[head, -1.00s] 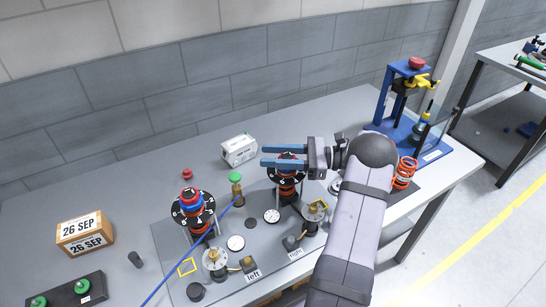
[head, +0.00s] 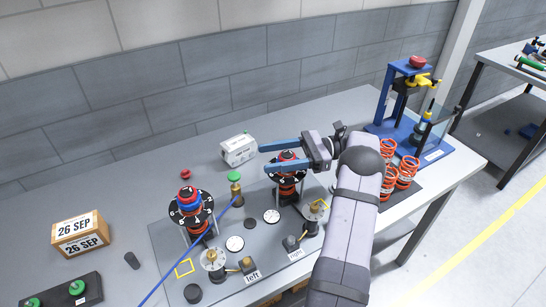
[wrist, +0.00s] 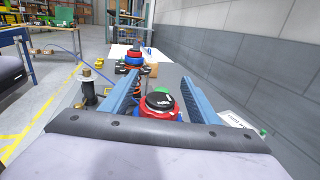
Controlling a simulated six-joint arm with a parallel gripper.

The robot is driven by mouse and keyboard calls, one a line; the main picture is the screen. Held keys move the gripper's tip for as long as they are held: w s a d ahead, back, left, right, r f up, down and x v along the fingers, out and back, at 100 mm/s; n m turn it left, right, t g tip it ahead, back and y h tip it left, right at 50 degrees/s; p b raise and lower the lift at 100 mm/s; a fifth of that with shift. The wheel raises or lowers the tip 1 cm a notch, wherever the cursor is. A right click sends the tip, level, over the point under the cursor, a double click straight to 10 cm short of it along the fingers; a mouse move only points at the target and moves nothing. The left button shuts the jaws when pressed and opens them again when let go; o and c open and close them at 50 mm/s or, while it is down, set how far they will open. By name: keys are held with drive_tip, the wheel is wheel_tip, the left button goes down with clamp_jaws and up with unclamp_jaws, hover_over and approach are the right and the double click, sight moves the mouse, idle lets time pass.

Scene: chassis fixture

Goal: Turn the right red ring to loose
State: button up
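The right red ring sits near the top of the right strut. In the wrist view the ring (wrist: 147,111) shows around a black cap (wrist: 160,101) between my fingers. In the head view the right strut (head: 288,178) stands upright, its top partly covered by my gripper (head: 265,157). My gripper is open, with blue fingers on either side of the strut top; I cannot tell whether they touch it. The left strut (head: 192,208), with a red and blue top, stands apart on the left and shows beyond my fingertips in the wrist view (wrist: 133,58).
Two round dials and small fittings stand on the plate (head: 215,290) by the "left" and "right" labels. A green-topped post (head: 235,190) stands between the struts. A white box (head: 238,150) lies behind. Red springs (head: 406,172) and a blue press (head: 398,100) stand at right.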

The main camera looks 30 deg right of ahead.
sight(292, 156)
drive_tip(key=shift+r, duration=0.1)
wheel_tip(292, 156, up, 10)
drive_tip(key=p, duration=0.9)
idle(0.4)
drive_tip(key=d+f+m+t+h+b, duration=0.1)
drive_tip(key=f+m+t, duration=0.1)
drive_tip(key=t, duration=0.1)
drive_tip(key=d+f+m+t+h+b, duration=0.1)
drive_tip(key=f+m+t+h, duration=0.1)
drive_tip(key=t, duration=0.1)
drive_tip(key=s+d+f+m+t+h+b, duration=0.1)
drive_tip(key=d+m+t+h, duration=0.1)
drive_tip(key=t, duration=0.1)
drive_tip(key=shift+s+f+t+b, duration=0.1)
drive_tip(key=shift+f+t+b, duration=0.2)
drive_tip(key=shift+f+b, duration=0.1)
drive_tip(key=s+f+m+h, duration=0.1)
drive_tip(key=f+m+t+h+b, duration=0.1)
drive_tip(key=h, duration=0.1)
drive_tip(key=s+d+f+m+t+h, duration=0.1)
drive_tip(key=f+h, duration=0.1)
drive_tip(key=shift+s+m, duration=0.35)
drive_tip(key=shift+m, duration=0.05)
drive_tip(key=shift+s+f+m+h, duration=0.2)
drive_tip(key=shift+f+m+h, duration=0.1)
drive_tip(key=shift+f, duration=0.05)
drive_tip(key=shift+p+x, duration=1.2)
drive_tip(key=shift+x, duration=2.45)
